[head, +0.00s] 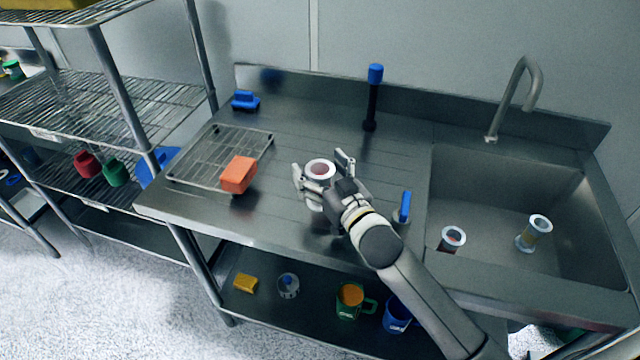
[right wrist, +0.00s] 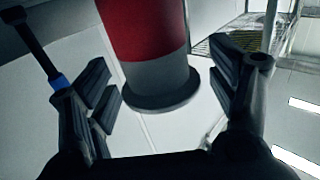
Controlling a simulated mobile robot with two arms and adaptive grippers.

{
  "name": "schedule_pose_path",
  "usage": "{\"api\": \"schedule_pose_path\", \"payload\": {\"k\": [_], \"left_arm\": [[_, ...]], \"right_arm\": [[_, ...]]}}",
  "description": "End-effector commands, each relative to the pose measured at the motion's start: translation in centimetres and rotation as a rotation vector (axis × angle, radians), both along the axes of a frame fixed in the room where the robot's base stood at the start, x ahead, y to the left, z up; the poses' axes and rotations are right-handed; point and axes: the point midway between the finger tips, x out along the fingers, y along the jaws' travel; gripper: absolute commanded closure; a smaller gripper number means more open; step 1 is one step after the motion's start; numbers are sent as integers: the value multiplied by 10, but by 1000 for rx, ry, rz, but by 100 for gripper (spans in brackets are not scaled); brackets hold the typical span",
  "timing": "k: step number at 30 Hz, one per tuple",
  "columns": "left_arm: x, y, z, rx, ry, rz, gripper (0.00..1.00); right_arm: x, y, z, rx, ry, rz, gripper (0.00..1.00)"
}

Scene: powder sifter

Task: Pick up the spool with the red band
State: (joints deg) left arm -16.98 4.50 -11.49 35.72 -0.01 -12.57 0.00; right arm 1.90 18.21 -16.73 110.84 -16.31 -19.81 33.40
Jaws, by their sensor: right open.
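A spool with a red band (right wrist: 143,30) stands between the fingers of my right gripper in the right wrist view, with grey body below the band and a dark flange. In the head view this spool (head: 320,169) shows its pale rim and reddish inside above the steel counter. My right gripper (head: 319,166) is open around it, one finger on each side. A gap shows beside the spool in the right wrist view, so the fingers are not closed on it. The gripper partly hides the spool's body in the head view. My left gripper is not in view.
A wire rack (head: 205,150) with an orange block (head: 239,174) lies left. A black and blue upright tool (head: 372,98) stands behind; a blue-handled item (head: 404,207) is right.

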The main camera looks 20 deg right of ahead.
Motion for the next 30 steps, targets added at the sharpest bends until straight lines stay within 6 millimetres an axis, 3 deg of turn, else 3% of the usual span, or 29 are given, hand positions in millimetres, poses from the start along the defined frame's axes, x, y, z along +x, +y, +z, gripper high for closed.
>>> {"api": "schedule_pose_path", "payload": {"k": [3,18,30], "left_arm": [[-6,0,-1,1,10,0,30],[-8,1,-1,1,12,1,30],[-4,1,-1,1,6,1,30]], "right_arm": [[0,0,0,1,0,0,23],[-1,0,0,1,1,0,88],[0,0,8,2,-4,1,90]]}}
